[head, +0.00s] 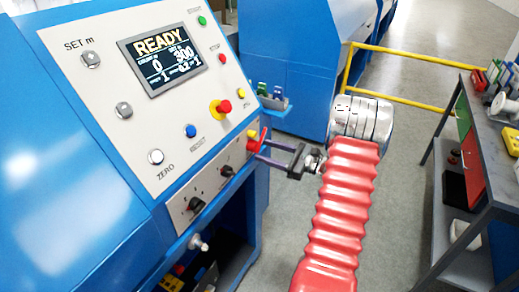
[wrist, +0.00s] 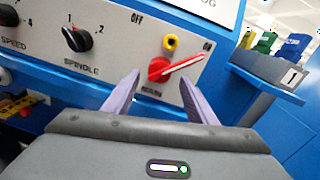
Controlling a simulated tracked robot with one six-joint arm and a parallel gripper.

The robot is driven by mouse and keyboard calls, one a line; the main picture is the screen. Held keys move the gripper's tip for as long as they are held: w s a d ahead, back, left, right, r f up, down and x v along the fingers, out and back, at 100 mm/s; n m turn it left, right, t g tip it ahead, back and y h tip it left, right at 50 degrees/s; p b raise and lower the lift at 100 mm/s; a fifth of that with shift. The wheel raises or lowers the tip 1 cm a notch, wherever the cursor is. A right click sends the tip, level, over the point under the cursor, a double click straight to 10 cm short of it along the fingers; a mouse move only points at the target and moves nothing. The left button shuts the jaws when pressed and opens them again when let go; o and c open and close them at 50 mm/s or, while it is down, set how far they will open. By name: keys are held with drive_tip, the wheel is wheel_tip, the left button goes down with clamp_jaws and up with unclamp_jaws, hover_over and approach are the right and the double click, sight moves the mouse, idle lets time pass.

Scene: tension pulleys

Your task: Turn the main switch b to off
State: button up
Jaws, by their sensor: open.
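The red main switch (wrist: 160,70) is on the grey panel in the wrist view, with a yellow part (wrist: 170,43) just above it. Its red and white handle slants up to the right toward the ON mark; the OFF mark is at the upper left. The small label below it is hard to read. In the head view the red switch handle (head: 264,137) shows at the panel's right edge. My gripper (wrist: 160,80) is open, with its two pale purple fingers on either side of the switch's lower part. I cannot tell whether they touch it. In the head view my gripper (head: 259,150) is at the panel's lower right.
The spindle knob (wrist: 77,39) is left of the switch. A blue shelf with bins (wrist: 265,75) juts out at the right. In the head view, a READY display (head: 163,63) and several buttons are above. A workbench (head: 485,165) stands at the right.

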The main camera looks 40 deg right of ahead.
sight(257, 148)
drive_tip(key=shift+x, duration=1.75)
drive_tip(key=shift+c, duration=0.4)
clamp_jaws()
drive_tip(key=shift+d, duration=0.15)
